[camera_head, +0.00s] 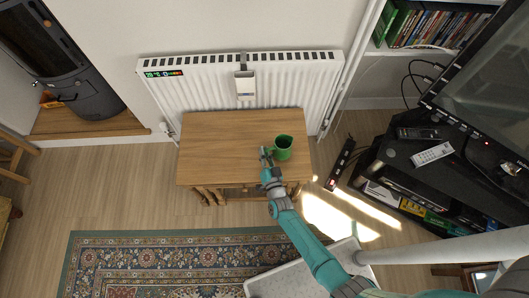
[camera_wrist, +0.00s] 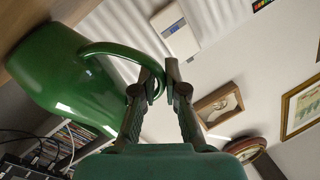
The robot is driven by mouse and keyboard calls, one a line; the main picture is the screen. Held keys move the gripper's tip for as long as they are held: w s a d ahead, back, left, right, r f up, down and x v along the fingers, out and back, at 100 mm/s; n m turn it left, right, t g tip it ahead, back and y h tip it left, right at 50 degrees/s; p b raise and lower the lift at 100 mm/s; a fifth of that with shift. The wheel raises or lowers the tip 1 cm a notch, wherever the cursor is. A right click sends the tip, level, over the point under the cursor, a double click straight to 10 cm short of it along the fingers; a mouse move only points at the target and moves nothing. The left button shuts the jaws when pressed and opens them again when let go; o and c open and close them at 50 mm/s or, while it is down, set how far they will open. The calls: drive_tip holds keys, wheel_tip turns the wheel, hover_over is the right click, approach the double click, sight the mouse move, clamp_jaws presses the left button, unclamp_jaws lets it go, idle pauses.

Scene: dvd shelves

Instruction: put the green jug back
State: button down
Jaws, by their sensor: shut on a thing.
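The green jug (camera_head: 283,154) is at the right part of the small wooden table (camera_head: 215,150) in the head view. In the wrist view the jug (camera_wrist: 60,75) fills the left side, and its curved handle reaches between my fingertips. My gripper (camera_head: 266,156) is to the left of the jug, at its handle. In the wrist view my gripper (camera_wrist: 158,78) is shut on the handle. I cannot tell whether the jug's base touches the tabletop or is just above it.
A white radiator (camera_head: 205,88) stands behind the table. A black TV stand (camera_head: 400,160) with remotes is at the right, and a power strip (camera_head: 341,163) lies on the floor beside it. A patterned rug (camera_head: 180,260) lies in front. The table's left part is clear.

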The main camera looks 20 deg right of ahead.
drive_tip(key=shift+f, duration=0.1)
drive_tip(key=c, duration=1.2)
unclamp_jaws()
drive_tip(key=shift+s+a, duration=0.2)
drive_tip(key=shift+s, duration=1.8)
drive_tip(key=shift+s+a, duration=0.15)
drive_tip(key=shift+s, duration=1.85)
drive_tip(key=shift+s+a, duration=0.2)
drive_tip(key=shift+s, duration=1.8)
